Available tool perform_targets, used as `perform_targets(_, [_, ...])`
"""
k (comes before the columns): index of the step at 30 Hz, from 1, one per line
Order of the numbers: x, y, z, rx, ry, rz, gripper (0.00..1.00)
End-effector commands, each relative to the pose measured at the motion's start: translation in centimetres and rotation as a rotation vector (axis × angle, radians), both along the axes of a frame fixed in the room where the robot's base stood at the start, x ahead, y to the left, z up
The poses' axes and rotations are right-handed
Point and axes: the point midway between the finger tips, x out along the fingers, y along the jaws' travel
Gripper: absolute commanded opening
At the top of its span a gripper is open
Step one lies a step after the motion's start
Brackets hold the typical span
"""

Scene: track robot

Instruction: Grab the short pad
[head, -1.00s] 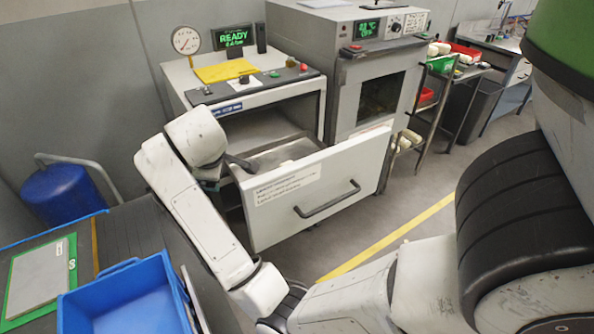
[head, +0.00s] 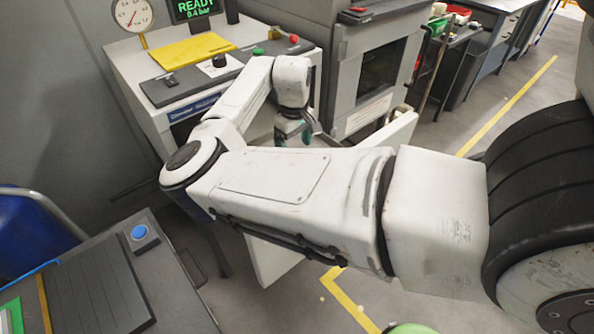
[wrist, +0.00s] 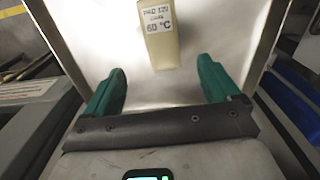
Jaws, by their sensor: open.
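A beige pad (wrist: 162,48) lies on the bright metal floor of the open drawer (wrist: 95,50) in the wrist view. Its white label shows a PAD marking and 60 °C. Its upper end is cut off by the frame. My gripper (wrist: 162,75) is open and empty, with one green finger on each side of the pad's lower end and a gap on both sides. In the head view my gripper (head: 293,130) hangs over the drawer, and my arm hides the pad and most of the drawer.
The drawer front (head: 270,262) sticks out below my arm.

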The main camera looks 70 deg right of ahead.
Motion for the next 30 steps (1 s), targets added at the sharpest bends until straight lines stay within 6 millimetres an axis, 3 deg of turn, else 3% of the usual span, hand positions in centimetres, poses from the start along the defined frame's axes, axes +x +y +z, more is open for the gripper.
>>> perform_targets(9, [-0.1, 0.2, -4.4, 0.009, 0.001, 0.0, 0.89])
perform_targets(17, [-0.2, 0.3, -6.2, 0.008, -0.001, -0.001, 0.89])
perform_targets(25, [-0.5, 0.7, -9.9, 0.007, 0.001, 0.0, 0.89])
perform_targets(30, [-0.4, 0.8, -10.8, 0.006, 0.0, 0.0, 0.89])
